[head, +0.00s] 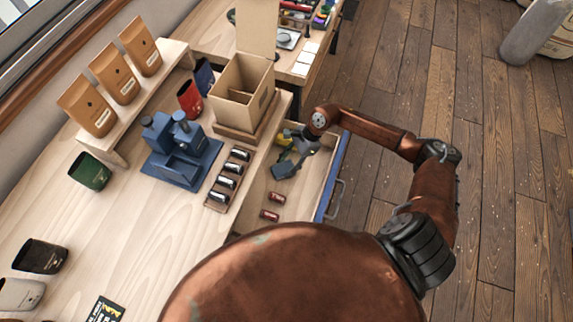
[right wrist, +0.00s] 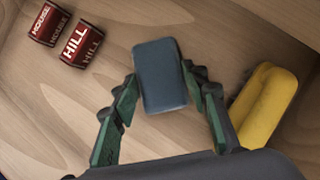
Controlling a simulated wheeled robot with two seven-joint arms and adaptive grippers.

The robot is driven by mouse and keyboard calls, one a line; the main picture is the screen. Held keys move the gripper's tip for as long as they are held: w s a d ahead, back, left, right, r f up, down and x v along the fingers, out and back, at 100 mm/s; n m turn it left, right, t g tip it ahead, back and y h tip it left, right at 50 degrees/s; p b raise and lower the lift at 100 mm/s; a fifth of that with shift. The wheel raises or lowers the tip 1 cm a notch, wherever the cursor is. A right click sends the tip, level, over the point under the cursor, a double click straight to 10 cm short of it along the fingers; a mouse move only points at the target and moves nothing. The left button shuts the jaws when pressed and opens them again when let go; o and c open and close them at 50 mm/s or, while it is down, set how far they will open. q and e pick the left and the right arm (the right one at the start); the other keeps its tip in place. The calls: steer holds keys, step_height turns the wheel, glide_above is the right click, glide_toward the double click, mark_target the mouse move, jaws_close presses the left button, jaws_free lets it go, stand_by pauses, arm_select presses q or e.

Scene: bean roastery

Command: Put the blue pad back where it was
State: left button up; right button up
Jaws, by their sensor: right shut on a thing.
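The blue pad (head: 285,170) is a small dark-blue block held between the fingers of my right gripper (head: 295,153). In the right wrist view the pad (right wrist: 161,76) stands out between the two green-sided fingertips (right wrist: 160,92), which close on its sides. The gripper and pad are over the inside of an open drawer (head: 302,198) with a blue front. I cannot tell whether the pad touches the drawer floor. My left gripper is not in view.
Two red labelled rolls (right wrist: 81,45) lie in the drawer, and a yellow object (right wrist: 264,103) lies right of the gripper. A rack of dark cylinders (head: 229,180), a blue machine (head: 180,150) and a cardboard box (head: 242,95) stand on the counter. The drawer floor between rolls and pad is bare.

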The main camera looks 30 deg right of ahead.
steer(key=shift+f, duration=0.15)
steer(key=o, duration=1)
steer(key=shift+r, duration=0.2)
steer(key=v, duration=1.2)
steer(key=shift+p, duration=0.35)
